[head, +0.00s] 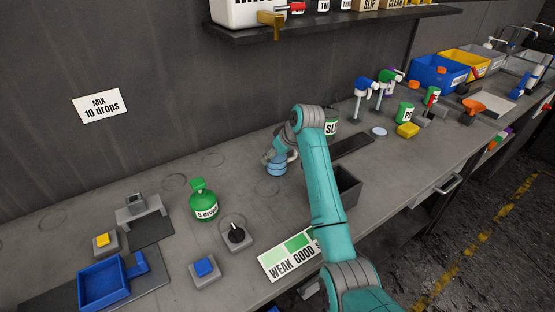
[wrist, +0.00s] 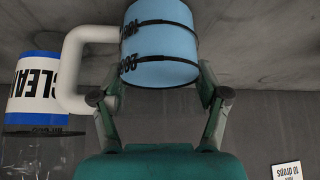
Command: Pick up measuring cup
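The light-blue measuring cup (wrist: 158,45) has black markings and a white handle (wrist: 75,60). In the head view the cup (head: 276,168) stands on the grey bench beneath my gripper (head: 272,157). In the wrist view my gripper (wrist: 160,85) has one finger on each side of the cup, the left one beside the handle. The fingers look very close to the cup's sides. I cannot tell whether they press on it. Part of the cup is cut off by the top of the wrist view and part is hidden by the arm in the head view.
A labelled container (wrist: 36,95) stands beyond the handle in the wrist view. A green bottle (head: 204,202), a knob box (head: 236,234) and a WEAK/GOOD card (head: 290,256) lie nearby. A dark open bin (head: 347,187) is right of my arm.

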